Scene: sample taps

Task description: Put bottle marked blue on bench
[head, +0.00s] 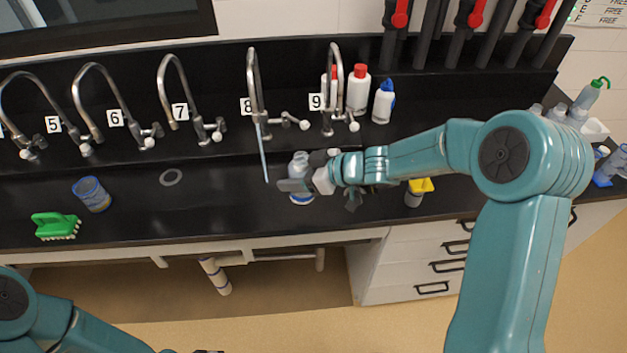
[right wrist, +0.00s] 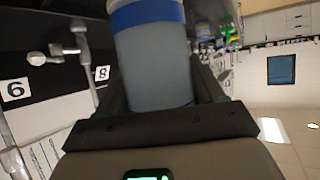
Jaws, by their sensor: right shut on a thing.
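The bottle marked blue (head: 299,166) is a clear, pale bottle with a blue band low on its body. My right gripper (head: 300,186) is shut around it, and it looks upright. In the right wrist view the bottle (right wrist: 152,55) fills the space between the fingers, its blue band at the top of the picture. It is just right of the pale blue stream (head: 264,153) under tap 8 (head: 254,85). I cannot tell whether its base touches the black bench (head: 235,215).
A green brush (head: 56,226) and a blue-banded beaker (head: 92,194) stand at the left. A yellow-marked container (head: 415,193) is right of my gripper. Two red-capped bottles and a blue-capped bottle (head: 383,102) stand behind. Bench between beaker and gripper is mostly clear, with a grey ring (head: 171,177).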

